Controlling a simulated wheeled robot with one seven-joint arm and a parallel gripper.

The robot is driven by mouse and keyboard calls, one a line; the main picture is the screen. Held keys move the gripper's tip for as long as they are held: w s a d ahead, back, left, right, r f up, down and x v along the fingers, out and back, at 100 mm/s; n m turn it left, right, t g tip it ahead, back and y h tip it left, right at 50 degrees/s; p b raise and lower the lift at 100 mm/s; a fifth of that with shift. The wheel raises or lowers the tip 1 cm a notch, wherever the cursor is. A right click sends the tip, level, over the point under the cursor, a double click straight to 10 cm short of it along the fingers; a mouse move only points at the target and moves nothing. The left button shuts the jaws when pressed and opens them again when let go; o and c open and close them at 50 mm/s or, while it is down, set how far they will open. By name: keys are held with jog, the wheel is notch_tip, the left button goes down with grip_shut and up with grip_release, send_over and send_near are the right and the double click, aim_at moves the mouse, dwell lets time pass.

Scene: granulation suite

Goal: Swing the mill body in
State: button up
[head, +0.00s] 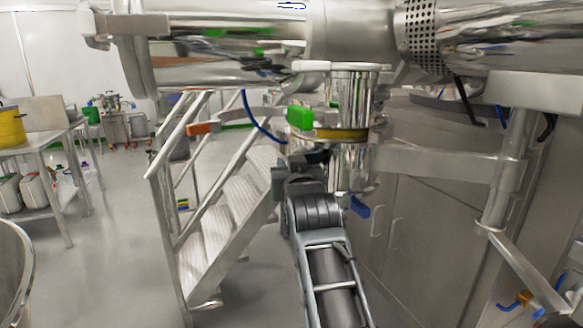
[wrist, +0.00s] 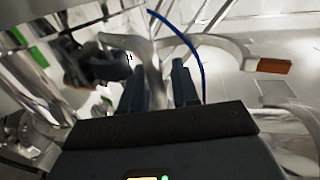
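The mill body (head: 352,165) looks to be the upright shiny steel cylinder below the large horizontal steel vessel. A yellow band (head: 342,133) runs around it, with a green block (head: 300,117) at its left. A steel bracket (head: 440,162) joins it to a post (head: 508,165) on the right. My gripper (head: 287,172) is just left of the cylinder, seen from behind in the head view. In the wrist view my gripper (wrist: 158,82) has its fingers apart. A pale curved bar (wrist: 153,62) shows between or behind them; I cannot tell if they touch it.
An orange-ended bar (head: 200,128) sticks out left of the cylinder; its orange end also shows in the wrist view (wrist: 273,66). A blue hose (head: 253,115) hangs close by. Metal stairs with railings (head: 220,220) stand left. Cabinets (head: 400,240) stand behind. Open floor lies farther left.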

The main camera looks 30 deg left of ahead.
jog(key=shift+w+d, duration=0.2)
jog(key=shift+d, duration=0.05)
jog(key=shift+s+d+f, duration=0.1)
jog(key=shift+s+d, duration=0.2)
jog(key=shift+s, duration=0.05)
jog(key=v, duration=0.6)
jog(key=shift+s+b, duration=0.45)
jog(key=shift+s, duration=0.05)
